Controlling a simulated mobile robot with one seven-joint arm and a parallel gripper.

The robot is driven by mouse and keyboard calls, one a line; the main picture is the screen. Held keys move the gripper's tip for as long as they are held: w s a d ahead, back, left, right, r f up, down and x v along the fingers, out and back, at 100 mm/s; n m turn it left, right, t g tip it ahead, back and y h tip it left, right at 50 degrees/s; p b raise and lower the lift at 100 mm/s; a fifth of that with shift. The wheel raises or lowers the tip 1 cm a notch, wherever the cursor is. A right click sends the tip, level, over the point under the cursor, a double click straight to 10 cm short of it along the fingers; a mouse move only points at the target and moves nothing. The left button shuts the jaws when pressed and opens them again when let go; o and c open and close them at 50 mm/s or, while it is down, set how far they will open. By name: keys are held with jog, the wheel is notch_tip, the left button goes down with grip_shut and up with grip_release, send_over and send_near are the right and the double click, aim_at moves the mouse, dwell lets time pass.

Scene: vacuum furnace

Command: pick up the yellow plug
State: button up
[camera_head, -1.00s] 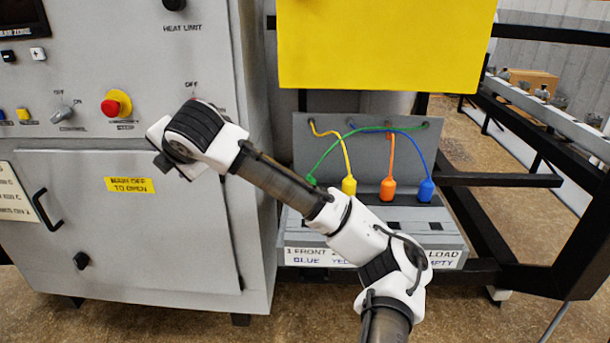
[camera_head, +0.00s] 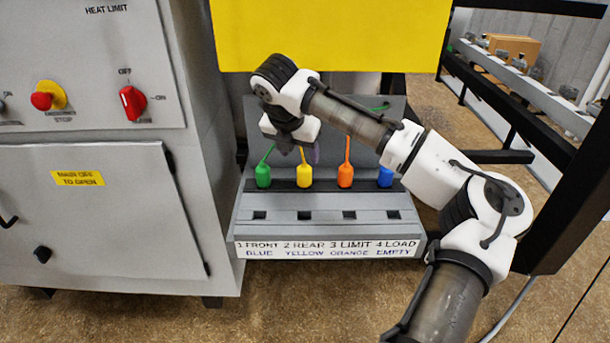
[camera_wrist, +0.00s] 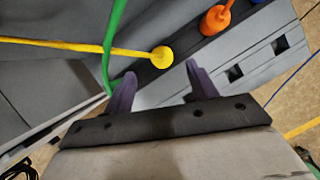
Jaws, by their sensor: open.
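The yellow plug (camera_head: 304,176) stands in the dark strip of the grey plug panel, between the green plug (camera_head: 263,175) and the orange plug (camera_head: 345,175). In the wrist view the yellow plug (camera_wrist: 162,57) lies just beyond my gripper (camera_wrist: 160,82), between the lines of its two purple fingers and apart from them. Its yellow cord runs off to the left. A green cord (camera_wrist: 115,35) crosses over the yellow cord near the left finger. My gripper is open and empty. In the head view my wrist hides most of the cords, and the fingers show only in part above the plug.
A blue plug (camera_head: 385,176) stands at the right end of the row, partly behind my arm. Several empty square sockets line the panel's front face above a label strip (camera_head: 325,248). The grey furnace cabinet (camera_head: 100,240) stands close on the left. A yellow board (camera_head: 330,35) hangs above.

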aim_at(304, 167)
jog(key=p+x, duration=0.1)
jog(key=x, duration=0.6)
jog(key=shift+d+f+p, duration=0.1)
jog(key=shift+f+p, duration=0.1)
jog(key=shift+p, duration=0.1)
jog(key=shift+c, duration=0.4)
jog(key=c, duration=1)
